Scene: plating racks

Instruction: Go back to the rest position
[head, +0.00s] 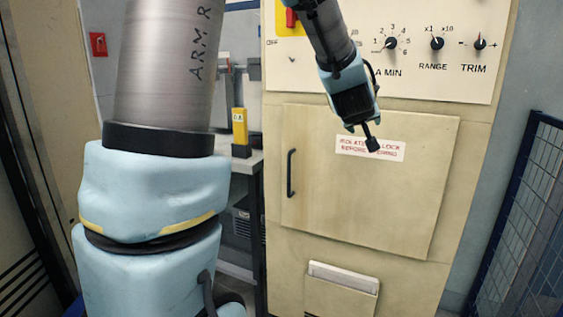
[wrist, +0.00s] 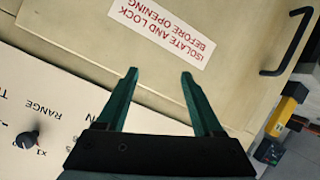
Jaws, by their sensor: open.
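My gripper (wrist: 160,80) is open and empty in the wrist view, its two green fingers apart, with the beige cabinet front behind them. In the head view my gripper (head: 364,130) hangs at the end of my arm in front of the cabinet (head: 480,125), near the top of its door (head: 370,200). The label (head: 370,148) about isolating and locking is just below and beside it. The label also shows upside down in the wrist view (wrist: 165,28). I cannot tell the exact gap between gripper and door.
The control panel has a RANGE knob (head: 437,43), a TRIM knob (head: 480,43) and another numbered knob (head: 391,43). A black door handle (head: 291,173) is at the door's left. A yellow device (head: 240,130) stands on a bench at left. A blue mesh fence (head: 525,230) is at right.

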